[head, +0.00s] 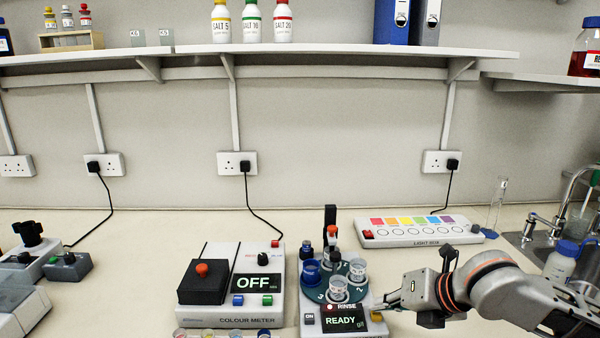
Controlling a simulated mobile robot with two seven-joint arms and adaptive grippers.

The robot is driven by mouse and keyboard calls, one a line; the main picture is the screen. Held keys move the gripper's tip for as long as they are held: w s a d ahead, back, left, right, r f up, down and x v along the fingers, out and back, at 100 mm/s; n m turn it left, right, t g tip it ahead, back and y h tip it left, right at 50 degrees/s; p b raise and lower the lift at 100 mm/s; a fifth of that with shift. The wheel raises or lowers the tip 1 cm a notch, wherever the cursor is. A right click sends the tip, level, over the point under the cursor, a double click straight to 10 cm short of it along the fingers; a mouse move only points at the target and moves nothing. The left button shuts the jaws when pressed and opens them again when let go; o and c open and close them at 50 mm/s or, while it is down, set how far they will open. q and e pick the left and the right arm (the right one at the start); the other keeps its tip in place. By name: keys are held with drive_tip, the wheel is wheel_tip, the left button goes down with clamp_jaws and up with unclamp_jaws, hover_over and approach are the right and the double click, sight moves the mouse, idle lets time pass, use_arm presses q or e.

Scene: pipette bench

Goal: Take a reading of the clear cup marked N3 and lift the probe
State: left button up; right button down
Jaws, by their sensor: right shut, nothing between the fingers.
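A meter with a round green turntable (322,297) stands at the front centre, its display (344,319) reading "READY" beside a "RINSE" label. Clear cups stand on the turntable, one at the front (338,289) and one at the right (357,271), with a blue cup (311,272) at the left. Their marks are too small to read, so I cannot tell which is N3. A dark probe post (330,216) with a red-topped part (332,232) rises at the back; its lower end is partly hidden. My right gripper (380,305) is shut and empty, just right of the display. My left gripper is out of view.
A colour meter (225,318) showing "OFF" stands to the left. A light box (418,232) lies behind, with a sink (530,240) and a bottle (563,262) to the right. A shelf (300,50) with bottles runs above. The bench between the devices at left is clear.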

sight(380, 315)
drive_tip(key=shift+f, duration=0.45)
idle(0.3)
drive_tip(key=shift+r+p, duration=0.95)
drive_tip(key=shift+p, duration=0.45)
wheel_tip(380, 315, up, 3)
drive_tip(key=p, duration=0.3)
drive_tip(key=shift+r+p, duration=0.1)
drive_tip(key=shift+p, duration=0.25)
wheel_tip(380, 315, up, 3)
drive_tip(key=shift+f, duration=0.1)
drive_tip(key=shift+s, duration=0.1)
